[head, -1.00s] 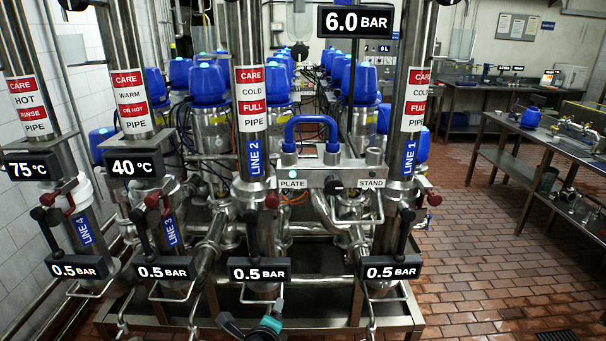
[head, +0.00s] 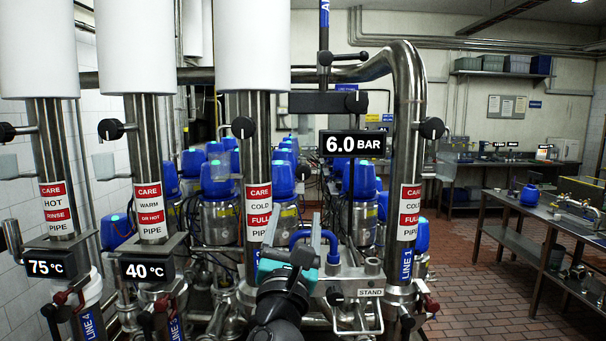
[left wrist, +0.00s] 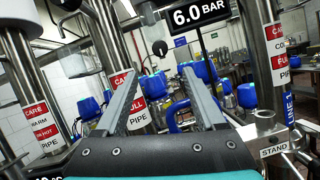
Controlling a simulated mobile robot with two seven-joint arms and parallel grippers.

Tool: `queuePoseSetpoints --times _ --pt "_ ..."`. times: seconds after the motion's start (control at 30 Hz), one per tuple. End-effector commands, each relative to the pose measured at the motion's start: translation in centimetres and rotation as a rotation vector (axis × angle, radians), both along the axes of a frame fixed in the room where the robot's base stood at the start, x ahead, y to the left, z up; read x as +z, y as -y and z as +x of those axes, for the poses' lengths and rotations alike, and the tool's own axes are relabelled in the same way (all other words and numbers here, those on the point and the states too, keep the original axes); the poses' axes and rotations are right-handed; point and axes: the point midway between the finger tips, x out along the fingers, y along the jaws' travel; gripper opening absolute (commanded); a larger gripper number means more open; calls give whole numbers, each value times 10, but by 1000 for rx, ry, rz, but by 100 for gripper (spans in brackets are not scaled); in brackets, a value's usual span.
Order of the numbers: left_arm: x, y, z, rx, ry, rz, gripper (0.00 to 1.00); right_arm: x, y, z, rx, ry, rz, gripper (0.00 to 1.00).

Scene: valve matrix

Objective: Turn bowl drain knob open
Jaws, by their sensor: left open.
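No label reading bowl drain is legible, so I cannot tell which knob it is. Round black knobs sit on the pipes: one on the middle cold pipe (head: 243,127), one on the right pipe (head: 432,128), and one on the warm pipe (head: 110,129). The middle pipe's knob also shows in the left wrist view (left wrist: 160,47), beyond the fingers. My left gripper (head: 292,236) is in front of the middle pipe, below its knob, near the blue hose. Its fingers (left wrist: 160,73) are open with nothing between them. My right gripper is not in view.
A 6.0 BAR display (head: 353,144) stands right of the gripper. Blue-capped valves (head: 218,180) crowd behind. The brick floor (head: 465,270) at right is clear before a bench (head: 510,205).

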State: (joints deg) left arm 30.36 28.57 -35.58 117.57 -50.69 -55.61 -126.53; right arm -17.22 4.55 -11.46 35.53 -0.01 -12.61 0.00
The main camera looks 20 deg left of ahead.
Motion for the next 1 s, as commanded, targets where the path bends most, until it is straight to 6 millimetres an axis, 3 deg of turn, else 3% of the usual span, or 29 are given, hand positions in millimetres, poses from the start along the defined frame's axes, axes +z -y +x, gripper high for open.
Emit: queuePoseSetpoints --times 0.7,1.0 --pt "40 -18 94 -1 -1 -7 72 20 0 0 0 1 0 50" --pt "51 -24 124 -1 -1 -8 72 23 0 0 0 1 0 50"
